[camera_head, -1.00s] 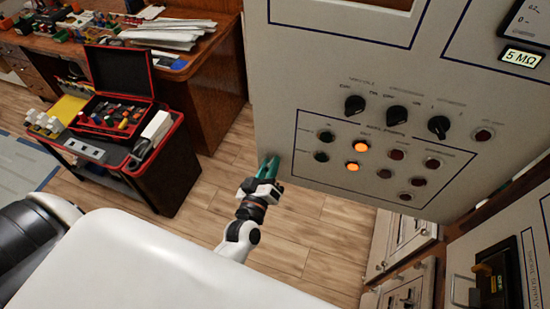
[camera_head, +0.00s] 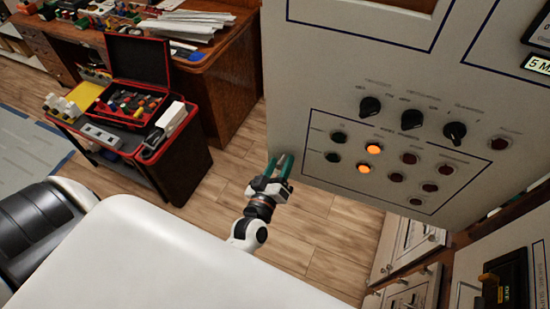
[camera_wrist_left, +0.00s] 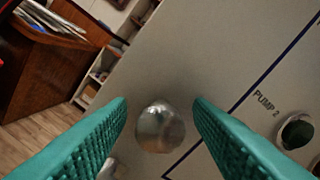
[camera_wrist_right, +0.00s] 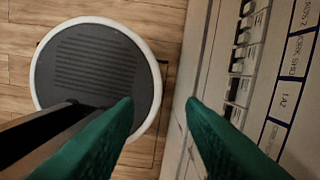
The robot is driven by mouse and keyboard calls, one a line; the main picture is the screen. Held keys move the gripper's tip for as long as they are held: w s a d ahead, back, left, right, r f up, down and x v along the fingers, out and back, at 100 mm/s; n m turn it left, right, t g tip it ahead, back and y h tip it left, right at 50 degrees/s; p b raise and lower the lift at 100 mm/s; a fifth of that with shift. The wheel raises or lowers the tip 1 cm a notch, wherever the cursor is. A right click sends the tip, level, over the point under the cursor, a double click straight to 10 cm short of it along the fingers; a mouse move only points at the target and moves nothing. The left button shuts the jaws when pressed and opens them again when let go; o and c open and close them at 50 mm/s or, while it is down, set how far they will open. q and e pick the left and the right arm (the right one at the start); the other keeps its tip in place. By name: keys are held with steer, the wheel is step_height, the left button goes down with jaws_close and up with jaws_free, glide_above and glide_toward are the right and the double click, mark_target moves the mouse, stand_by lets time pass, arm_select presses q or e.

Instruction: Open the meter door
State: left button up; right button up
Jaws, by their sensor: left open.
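The pale grey front panel (camera_head: 300,110), which appears to be the meter door, carries knobs and lamps and looks closed. A round shiny metal knob (camera_wrist_left: 160,127) stands on it in the left wrist view. My left gripper (camera_head: 279,162) is at the panel's lower left edge in the head view. It also shows in the left wrist view (camera_wrist_left: 160,108), its green fingers open on either side of the knob, with visible gaps. The head view does not show this knob clearly. My right gripper (camera_wrist_right: 160,103) is open and empty, seen only in the right wrist view.
A black cart (camera_head: 175,170) with an open red toolbox (camera_head: 141,85) stands left, before a wooden desk (camera_head: 228,75). Lower cabinets (camera_head: 412,243) are at the right. A round dark stool-like disc (camera_wrist_right: 95,75) is near my right gripper. Wood floor lies between cart and panel.

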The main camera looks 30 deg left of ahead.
arm_select(q)
steer(key=s+d+b, duration=0.1)
steer(key=s+b, duration=0.2)
steer(key=s, duration=0.8)
steer(key=shift+s+d+b, duration=0.3)
steer(key=shift+s, duration=0.05)
steer(key=s+d+f+m+g+h+b, duration=0.1)
steer(key=s+d+f+m+g+b, duration=0.1)
steer(key=f, duration=0.9)
steer(key=s+d+f+m+g+h+b, duration=0.1)
steer(key=s+f+m+g+h, duration=0.15)
steer(key=f, duration=0.85)
steer(key=s+d+f+m+g+h+b, duration=0.1)
steer(key=d+f+m+g+b, duration=0.15)
steer(key=f, duration=0.85)
steer(key=s+a+f+m+g+b, duration=0.1)
steer(key=s+a+f+g, duration=0.2)
steer(key=s+f, duration=0.3)
steer(key=s+a+f+m+g+y+b, duration=0.1)
steer(key=s+a+f+m+g, duration=0.1)
steer(key=s+f, duration=0.5)
steer(key=s+a+f+m+g+y+b, duration=0.1)
steer(key=s+a+f+g+b, duration=0.1)
steer(key=s+a+f+g, duration=0.2)
step_height(320, 180, down, 5)
steer(key=s+a, duration=0.1)
steer(key=s, duration=0.2)
steer(key=shift+m+g, duration=0.3)
steer(key=shift+g, duration=0.1)
steer(key=shift+w+f, duration=0.1)
